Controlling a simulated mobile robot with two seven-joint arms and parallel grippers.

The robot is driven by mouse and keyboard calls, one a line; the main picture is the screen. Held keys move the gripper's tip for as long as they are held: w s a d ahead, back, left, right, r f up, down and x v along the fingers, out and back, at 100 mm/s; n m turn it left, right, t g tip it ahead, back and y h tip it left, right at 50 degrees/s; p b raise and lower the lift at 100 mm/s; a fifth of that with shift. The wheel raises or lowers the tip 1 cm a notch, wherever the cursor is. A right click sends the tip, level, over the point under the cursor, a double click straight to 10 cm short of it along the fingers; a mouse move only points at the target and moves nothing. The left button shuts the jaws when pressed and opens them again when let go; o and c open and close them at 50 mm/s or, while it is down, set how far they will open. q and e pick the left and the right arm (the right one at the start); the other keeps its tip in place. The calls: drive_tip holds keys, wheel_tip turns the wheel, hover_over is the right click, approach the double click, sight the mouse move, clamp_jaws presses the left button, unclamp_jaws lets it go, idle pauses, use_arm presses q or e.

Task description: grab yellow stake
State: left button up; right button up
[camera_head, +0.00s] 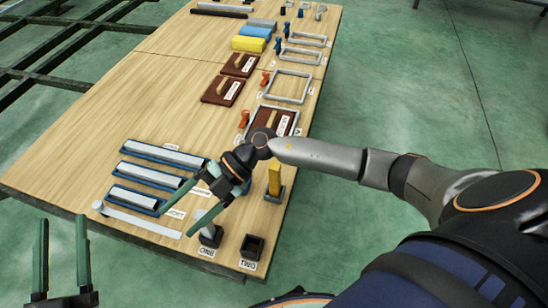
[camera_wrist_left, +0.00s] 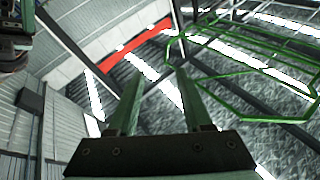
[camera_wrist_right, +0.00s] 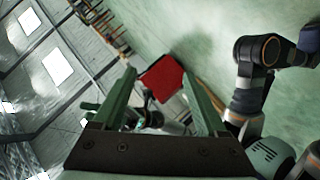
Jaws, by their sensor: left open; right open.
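The yellow stake (camera_head: 274,180) stands upright in a small dark holder near the right edge of the wooden table in the head view. My right gripper (camera_head: 192,207) is open and empty to the left of the stake, above the front part of the table. My right wrist lies between it and the stake. My left gripper (camera_head: 62,220) is open and empty at the lower left, off the table's front edge. The left wrist view shows its open fingers (camera_wrist_left: 155,85) against the roof. The right wrist view shows open fingers (camera_wrist_right: 158,85) and no stake.
A grey stake (camera_head: 212,215) stands in the holder marked ONE; the holder marked TWO (camera_head: 252,247) is empty. Blue trays (camera_head: 150,177) with pale bars lie on the left. Brown boards (camera_head: 222,90), frames (camera_head: 290,87) and a yellow block (camera_head: 248,44) lie further back. The table's left middle is clear.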

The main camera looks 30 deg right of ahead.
drive_tip(key=w+d+f+h+b, duration=0.4)
drive_tip(key=d+f+h, duration=0.3)
drive_tip(key=d+f, duration=0.3)
use_arm(q)
drive_tip(key=s+d+r+m+t+h+b, duration=0.2)
drive_tip(key=s+r+m+h+b, duration=0.1)
drive_tip(key=s+r+m+h, duration=0.3)
use_arm(e)
drive_tip(key=m+h, duration=0.2)
drive_tip(key=h, duration=0.4)
hover_over(275, 180)
drive_tip(key=shift+t, duration=0.4)
drive_tip(key=f, duration=0.2)
drive_tip(key=f+b, duration=0.2)
drive_tip(key=f, duration=0.1)
drive_tip(key=shift+w+f, duration=0.3)
drive_tip(key=shift+f, duration=0.5)
drive_tip(key=f+b, duration=0.2)
drive_tip(key=f, duration=0.1)
drive_tip(key=w+d+f+b, duration=0.1)
drive_tip(key=f, duration=0.1)
use_arm(q)
wheel_tip(275, 180, down, 6)
drive_tip(key=n+h, duration=0.1)
drive_tip(key=shift+f+g, duration=0.2)
drive_tip(key=shift+g, duration=0.1)
use_arm(e)
drive_tip(key=shift+s, duration=0.1)
use_arm(q)
drive_tip(key=shift+s, duration=0.1)
